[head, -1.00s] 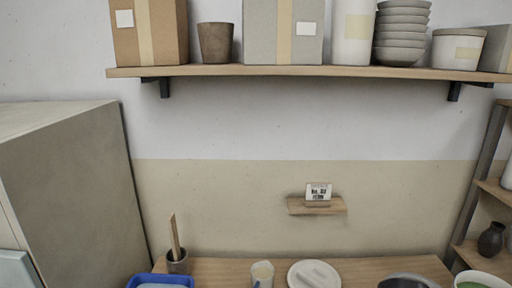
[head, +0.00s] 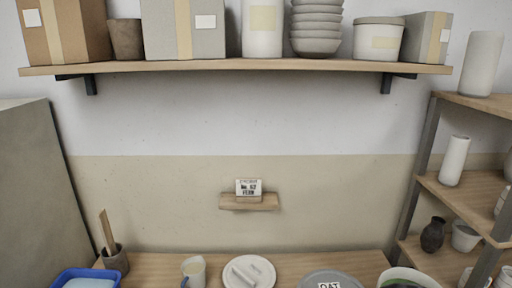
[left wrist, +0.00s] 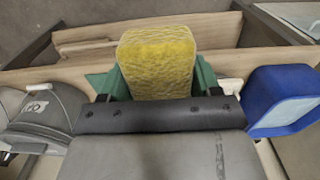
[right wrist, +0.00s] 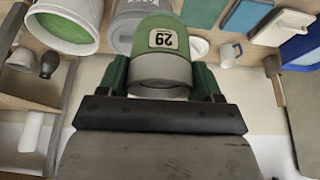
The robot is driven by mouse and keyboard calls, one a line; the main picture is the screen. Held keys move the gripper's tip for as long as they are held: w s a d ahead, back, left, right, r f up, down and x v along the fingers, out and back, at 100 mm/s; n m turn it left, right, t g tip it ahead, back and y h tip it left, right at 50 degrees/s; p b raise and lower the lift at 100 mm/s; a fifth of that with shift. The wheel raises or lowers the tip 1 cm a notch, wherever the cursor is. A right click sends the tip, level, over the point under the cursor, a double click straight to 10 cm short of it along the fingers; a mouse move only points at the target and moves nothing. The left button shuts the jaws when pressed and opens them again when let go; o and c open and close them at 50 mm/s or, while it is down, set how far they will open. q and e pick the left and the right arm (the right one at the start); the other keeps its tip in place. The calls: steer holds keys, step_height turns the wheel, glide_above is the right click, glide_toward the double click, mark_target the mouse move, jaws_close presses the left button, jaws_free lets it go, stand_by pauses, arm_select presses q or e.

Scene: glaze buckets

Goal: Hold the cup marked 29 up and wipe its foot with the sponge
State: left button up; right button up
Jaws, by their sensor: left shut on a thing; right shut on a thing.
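My left gripper (left wrist: 156,76) is shut on a yellow sponge (left wrist: 156,55), which stands out between the green fingers in the left wrist view. My right gripper (right wrist: 162,80) is shut on a green and grey cup (right wrist: 157,58) in the right wrist view. The cup's white label shows 29, upside down in that view, and its grey end faces the camera. The grey end looks clear of the sponge; the two are not in one view. Neither gripper shows in the head view.
The wooden table (head: 180,264) bears a blue tub (head: 88,278), a jug (head: 193,270), a white lid (head: 249,271) and buckets on the right. A small card (head: 248,188) stands on a wall ledge. A rack (head: 430,185) stands at right, a long shelf (head: 240,65) above.

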arm_select(q)
steer(key=shift+d, duration=0.1)
arm_select(e)
steer(key=shift+d, duration=0.1)
steer(key=shift+f, duration=0.1)
arm_select(q)
steer(key=shift+f+b, duration=0.65)
steer(key=shift+b, duration=0.05)
steer(key=shift+f+b, duration=0.55)
steer(key=shift+f, duration=0.05)
arm_select(e)
steer(key=a+f+m+g+y, duration=0.2)
steer(key=a+f+g+y, duration=0.2)
steer(key=a+g+y, duration=0.45)
arm_select(q)
steer(key=shift+f+b, duration=0.35)
steer(key=shift+b, duration=0.05)
steer(key=shift+f+b, duration=0.45)
steer(key=shift+f, duration=0.05)
arm_select(e)
steer(key=w+a+r+m+t+y, duration=0.2)
steer(key=w+a+m+t+y, duration=0.2)
steer(key=y, duration=0.6)
steer(key=w+m, duration=0.1)
steer(key=m, duration=0.1)
steer(key=shift+w+m, duration=0.3)
steer(key=shift+m, duration=0.1)
steer(key=shift+y, duration=0.25)
